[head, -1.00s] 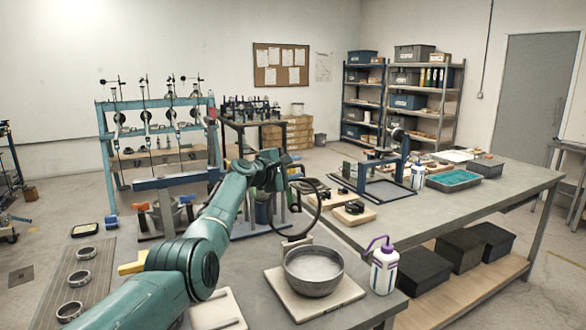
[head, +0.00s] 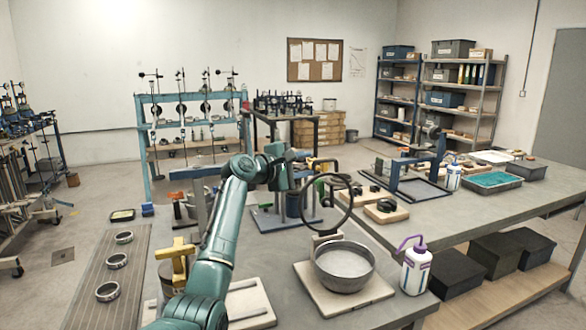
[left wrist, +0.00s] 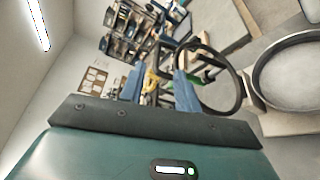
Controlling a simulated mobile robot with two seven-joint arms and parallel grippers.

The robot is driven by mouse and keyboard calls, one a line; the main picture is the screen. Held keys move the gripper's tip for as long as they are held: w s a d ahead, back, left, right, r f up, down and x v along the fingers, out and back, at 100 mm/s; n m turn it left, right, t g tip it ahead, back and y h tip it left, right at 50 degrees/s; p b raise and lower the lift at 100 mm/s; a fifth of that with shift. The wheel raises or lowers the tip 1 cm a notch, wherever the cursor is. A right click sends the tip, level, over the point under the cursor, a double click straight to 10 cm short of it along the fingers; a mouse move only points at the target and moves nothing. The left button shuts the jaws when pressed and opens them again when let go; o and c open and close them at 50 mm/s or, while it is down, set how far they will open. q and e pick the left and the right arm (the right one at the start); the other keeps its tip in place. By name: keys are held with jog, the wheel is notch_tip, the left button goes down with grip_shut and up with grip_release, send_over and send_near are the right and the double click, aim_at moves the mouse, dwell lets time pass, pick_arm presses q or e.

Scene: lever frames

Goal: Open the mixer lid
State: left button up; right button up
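The mixer bowl (head: 343,268) is a dark grey round pan on a pale board at the front of the bench. Its lid, a dark open ring (head: 351,205), stands raised on a light hinge block at the bowl's back edge. The bowl (left wrist: 290,75) and ring lid (left wrist: 241,90) also show at the right of the left wrist view. My left gripper (head: 303,158) is just behind and left of the ring's top. Its two blue fingers (left wrist: 160,84) are apart, with nothing clearly held. One finger overlaps the ring's edge; contact cannot be told. My right gripper is out of view.
A white squeeze bottle with purple cap (head: 416,266) stands right of the bowl. A yellow clamp-like object (head: 177,262) and pale board are at left beside my arm. Small wooden blocks (head: 387,212) and a blue frame (head: 418,180) stand on the bench behind.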

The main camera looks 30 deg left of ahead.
pick_arm(q)
jog(key=shift+v, duration=1.75)
jog(key=shift+d, duration=0.1)
